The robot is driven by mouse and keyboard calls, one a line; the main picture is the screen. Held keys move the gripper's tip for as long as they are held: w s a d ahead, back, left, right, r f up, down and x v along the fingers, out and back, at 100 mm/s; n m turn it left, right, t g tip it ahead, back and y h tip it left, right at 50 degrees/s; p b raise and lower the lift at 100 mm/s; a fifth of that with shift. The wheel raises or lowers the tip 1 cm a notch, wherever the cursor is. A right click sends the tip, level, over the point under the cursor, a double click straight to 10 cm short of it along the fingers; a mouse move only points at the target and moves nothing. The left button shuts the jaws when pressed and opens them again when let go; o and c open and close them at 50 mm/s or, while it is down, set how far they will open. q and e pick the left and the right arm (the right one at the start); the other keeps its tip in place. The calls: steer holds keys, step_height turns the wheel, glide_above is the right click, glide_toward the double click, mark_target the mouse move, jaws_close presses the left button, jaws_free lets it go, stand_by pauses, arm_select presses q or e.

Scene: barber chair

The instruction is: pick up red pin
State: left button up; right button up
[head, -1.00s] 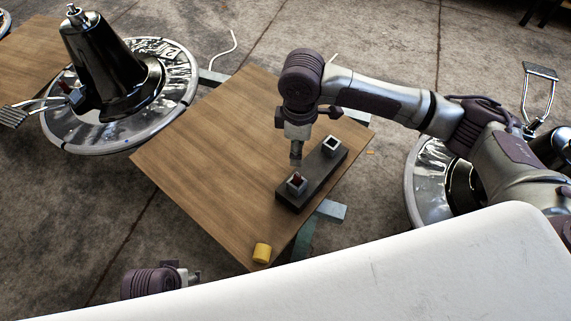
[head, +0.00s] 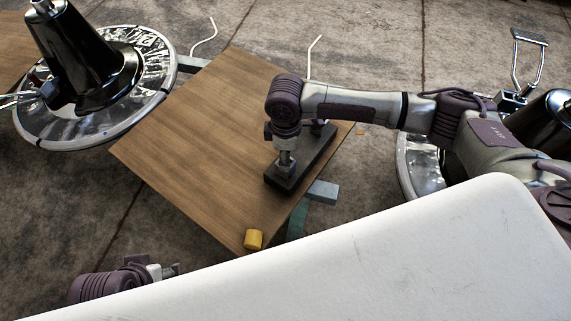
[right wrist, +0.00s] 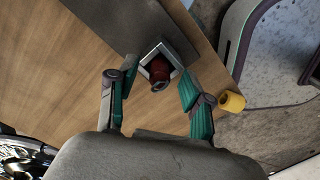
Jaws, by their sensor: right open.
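The red pin (right wrist: 160,69) stands in a square grey socket (right wrist: 184,50) on the dark block (right wrist: 113,22), seen in the right wrist view. My right gripper (right wrist: 157,76) is open, with its two teal fingers on either side of the pin and socket. In the head view the right gripper (head: 286,169) points down over the near end of the dark block (head: 316,158) and hides the pin. The block's far socket is mostly covered by my right arm. My left gripper (head: 166,270) is low at the left, beside the table; its fingers are too unclear to tell.
The block lies on a wooden table (head: 200,125). A yellow cylinder (head: 253,239) stands at the table's near corner, and it also shows in the right wrist view (right wrist: 231,101). A white surface (head: 400,265) fills the foreground. Chair bases stand left (head: 150,90) and right (head: 420,165).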

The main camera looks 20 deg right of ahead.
steer(key=shift+f, duration=0.45)
steer(key=shift+r, duration=0.1)
jaws_close()
